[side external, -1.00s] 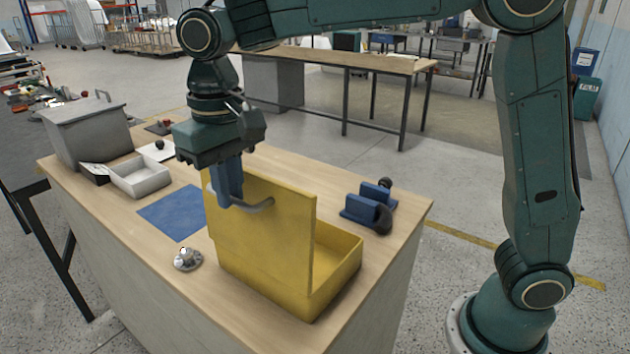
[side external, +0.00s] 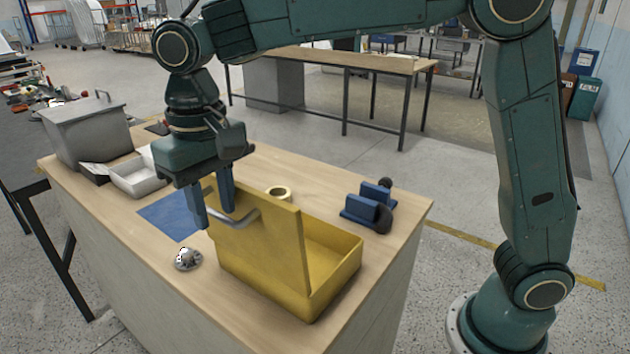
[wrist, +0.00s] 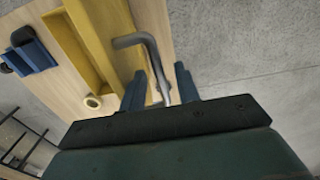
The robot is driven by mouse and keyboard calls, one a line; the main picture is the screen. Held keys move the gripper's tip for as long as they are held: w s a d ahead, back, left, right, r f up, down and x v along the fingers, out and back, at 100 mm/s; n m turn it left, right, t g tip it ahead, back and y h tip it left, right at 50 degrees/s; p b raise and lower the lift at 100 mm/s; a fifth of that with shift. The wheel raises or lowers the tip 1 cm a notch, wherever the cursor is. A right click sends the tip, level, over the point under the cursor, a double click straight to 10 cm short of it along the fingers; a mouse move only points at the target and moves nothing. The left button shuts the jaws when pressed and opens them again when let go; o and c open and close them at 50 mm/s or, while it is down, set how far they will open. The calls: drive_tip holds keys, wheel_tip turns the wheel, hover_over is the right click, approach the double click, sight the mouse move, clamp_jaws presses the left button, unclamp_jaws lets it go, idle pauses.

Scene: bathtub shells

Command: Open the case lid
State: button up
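The yellow case (side external: 330,265) stands on the wooden bench, its open top facing up on the right side. Its lid (side external: 275,250) stands up roughly vertical along the left side of the case. A grey bent handle (side external: 240,219) sticks out from the lid's outer face; the handle also shows in the wrist view (wrist: 150,55). My gripper (side external: 213,220) is open, its two blue fingers apart at the lid's left end. In the wrist view, my gripper (wrist: 160,90) has the handle's end showing between the fingertips, with gaps visible. I cannot tell whether a finger touches it.
A tape roll (side external: 279,193) lies behind the lid. Blue blocks with dark knobs (side external: 367,208) stand right of it. A blue mat (side external: 170,217) and a metal flanged part (side external: 188,259) lie left. A white tray (side external: 138,178) and grey box (side external: 88,135) stand at the back left.

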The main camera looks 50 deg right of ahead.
drive_tip(key=shift+r, duration=0.1)
wheel_tip(320, 180, up, 14)
drive_tip(key=shift+f, duration=0.2)
idle(0.8)
drive_tip(key=shift+d, duration=0.1)
idle(0.4)
drive_tip(key=s+d+f+t, duration=0.25)
drive_tip(key=s+d, duration=0.65)
drive_tip(key=d, duration=0.5)
drive_tip(key=s+d+f+t, duration=0.3)
drive_tip(key=s+d+f, duration=0.5)
drive_tip(key=s+f, duration=0.3)
drive_tip(key=shift+s+f, duration=0.3)
drive_tip(key=shift+s, duration=0.3)
